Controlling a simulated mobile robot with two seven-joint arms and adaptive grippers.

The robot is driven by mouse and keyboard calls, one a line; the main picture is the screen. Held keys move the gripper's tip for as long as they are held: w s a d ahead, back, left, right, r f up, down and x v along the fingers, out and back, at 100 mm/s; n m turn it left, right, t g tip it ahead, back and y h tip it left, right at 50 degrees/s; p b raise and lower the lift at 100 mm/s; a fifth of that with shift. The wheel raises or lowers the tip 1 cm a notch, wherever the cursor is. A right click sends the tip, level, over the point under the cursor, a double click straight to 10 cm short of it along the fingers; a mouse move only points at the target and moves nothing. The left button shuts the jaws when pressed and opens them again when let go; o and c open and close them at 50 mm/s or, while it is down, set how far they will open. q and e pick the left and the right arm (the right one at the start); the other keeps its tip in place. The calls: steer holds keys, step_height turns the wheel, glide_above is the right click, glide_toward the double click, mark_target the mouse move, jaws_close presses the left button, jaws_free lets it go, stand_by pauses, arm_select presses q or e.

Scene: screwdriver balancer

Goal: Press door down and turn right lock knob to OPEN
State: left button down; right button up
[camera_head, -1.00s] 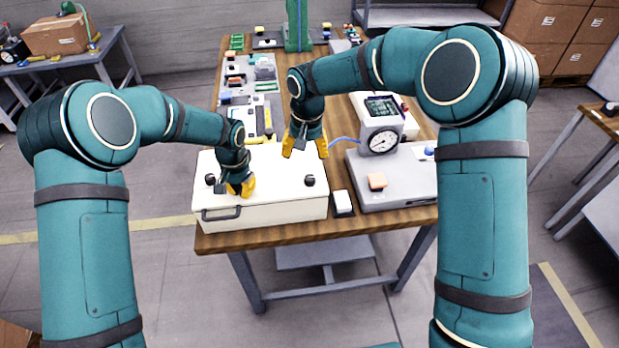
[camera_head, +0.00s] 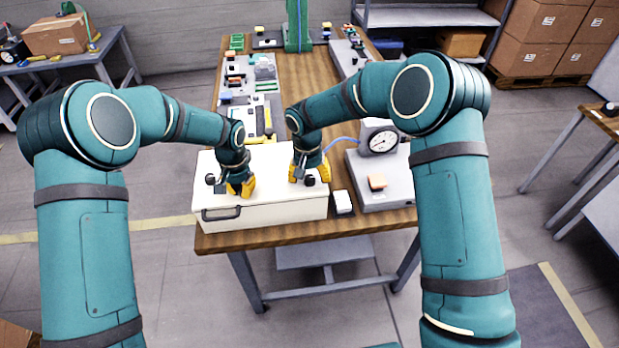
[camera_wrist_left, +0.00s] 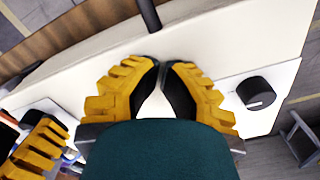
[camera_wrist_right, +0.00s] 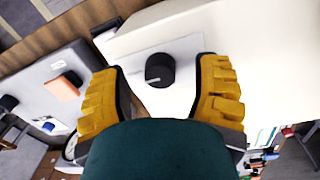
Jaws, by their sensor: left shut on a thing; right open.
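The white box has a flat white door (camera_head: 265,190) on top, with a dark handle (camera_head: 221,212) at the front. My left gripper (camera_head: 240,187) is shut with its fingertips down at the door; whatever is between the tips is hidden. The tips nearly meet in the left wrist view (camera_wrist_left: 162,64). The right lock knob (camera_head: 309,181) is a black round knob with a small pale mark, on a white plate in the right wrist view (camera_wrist_right: 160,69). My right gripper (camera_head: 311,174) is open above it, with a finger on each side. The left knob (camera_head: 210,179) stands beside the left gripper.
A white block (camera_head: 342,201) stands close right of the box. Further right is a grey unit (camera_head: 395,190) with an orange button (camera_head: 377,183) and a round gauge (camera_head: 383,141). Trays of parts (camera_head: 250,100) lie behind the box. The wooden table's (camera_head: 270,235) front edge is clear.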

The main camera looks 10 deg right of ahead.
arm_select(q)
steer(key=shift+f, duration=0.1)
arm_select(e)
steer(key=shift+f, duration=0.5)
jaws_close()
steer(key=shift+n, duration=0.3)
steer(key=n, duration=0.3)
steer(key=shift+s+n, duration=0.1)
steer(key=shift+n, duration=0.3)
steer(key=n, duration=0.4)
steer(key=shift+d+n, duration=0.1)
steer(key=shift+n, duration=0.2)
steer(key=n, duration=0.4)
steer(key=shift+t, duration=0.3)
steer(key=n, duration=0.4)
steer(key=shift+d+f+n, duration=0.1)
steer(key=shift+n, duration=0.5)
